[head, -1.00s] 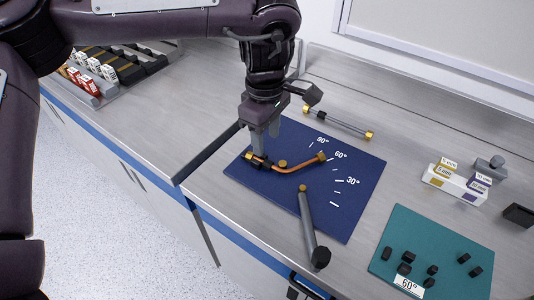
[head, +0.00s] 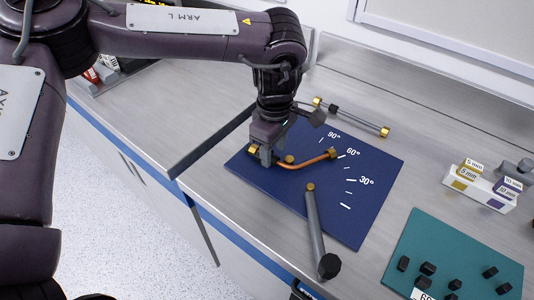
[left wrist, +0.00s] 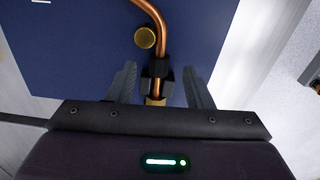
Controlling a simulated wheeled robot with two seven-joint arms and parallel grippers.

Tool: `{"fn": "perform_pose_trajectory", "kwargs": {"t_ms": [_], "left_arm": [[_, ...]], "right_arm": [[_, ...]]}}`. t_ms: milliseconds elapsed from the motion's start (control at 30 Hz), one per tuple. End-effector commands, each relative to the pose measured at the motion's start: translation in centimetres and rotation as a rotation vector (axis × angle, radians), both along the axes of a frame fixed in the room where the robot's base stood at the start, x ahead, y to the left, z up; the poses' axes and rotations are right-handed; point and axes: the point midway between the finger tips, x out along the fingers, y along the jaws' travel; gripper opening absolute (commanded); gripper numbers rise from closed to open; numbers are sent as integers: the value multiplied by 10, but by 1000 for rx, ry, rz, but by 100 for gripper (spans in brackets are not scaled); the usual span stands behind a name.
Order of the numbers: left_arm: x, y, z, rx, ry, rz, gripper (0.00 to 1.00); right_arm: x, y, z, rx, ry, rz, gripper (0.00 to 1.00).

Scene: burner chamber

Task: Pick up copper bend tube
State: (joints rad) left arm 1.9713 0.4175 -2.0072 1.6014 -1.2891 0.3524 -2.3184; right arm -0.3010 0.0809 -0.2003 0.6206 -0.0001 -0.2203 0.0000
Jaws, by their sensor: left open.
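The copper bend tube (head: 305,163) lies on the blue mat (head: 353,225) with a bend in it and a brass fitting at each end. My left gripper (head: 264,157) is low over the tube's left end. In the left wrist view, the open fingers of the left gripper (left wrist: 158,88) stand on either side of the tube (left wrist: 158,50), near a black clamp piece (left wrist: 158,68) and the end fitting. A brass peg (left wrist: 145,37) stands beside the tube. My right gripper is not in view.
A grey lever (head: 316,230) with a dark knob lies at the mat's front. A straight rod with brass ends (head: 350,118) lies behind the mat. A teal mat (head: 440,248) with black pieces and labelled boxes (head: 480,187) are at right. The counter's front edge is close.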

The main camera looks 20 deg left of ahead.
Motion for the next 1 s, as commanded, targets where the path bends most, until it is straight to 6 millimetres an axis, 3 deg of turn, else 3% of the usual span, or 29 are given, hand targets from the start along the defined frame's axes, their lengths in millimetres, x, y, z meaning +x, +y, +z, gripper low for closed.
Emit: {"fn": "perform_pose_trajectory", "kwargs": {"t_ms": [200,433,800,1000], "left_arm": [[0,0,-22,0,0,0,46],[0,0,-23,1,-1,0,46],[0,0,-23,1,-1,0,0],[0,0,-22,1,-1,0,0]], "right_arm": [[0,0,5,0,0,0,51],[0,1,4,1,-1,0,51],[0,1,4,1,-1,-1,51],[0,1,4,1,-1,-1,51]]}}
